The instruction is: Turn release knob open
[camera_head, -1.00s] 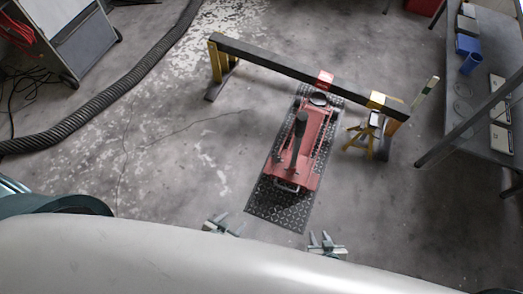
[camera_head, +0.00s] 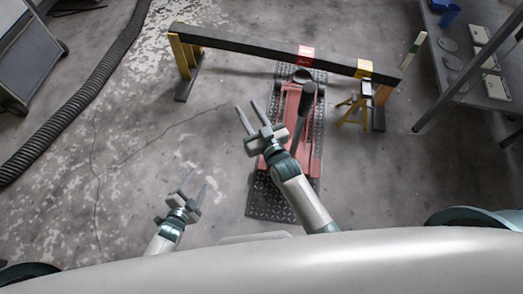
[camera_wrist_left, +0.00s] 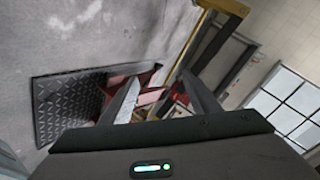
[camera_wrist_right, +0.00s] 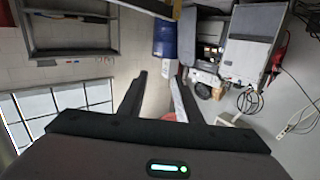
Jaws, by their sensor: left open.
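The red floor jack (camera_head: 313,150) sits on a dark diamond-plate mat (camera_head: 268,202), with a dark handle (camera_head: 305,105) standing up from it. The release knob cannot be told apart at this size. My right gripper (camera_head: 246,105) is open and empty, left of the jack, its forearm crossing over the jack's near end in the picture. My left gripper (camera_head: 196,180) is open and empty over bare floor, left of the mat. In the left wrist view, red jack parts (camera_wrist_left: 152,97) show between and beyond the open fingers. In the right wrist view, the fingers (camera_wrist_right: 155,85) are apart.
A black beam (camera_head: 260,47) on yellow stands crosses behind the jack. A yellow jack stand (camera_head: 356,108) is right of it. A metal workbench (camera_head: 450,60) is at the right, a thick black hose (camera_head: 75,105) at the left. The floor between hose and mat is clear.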

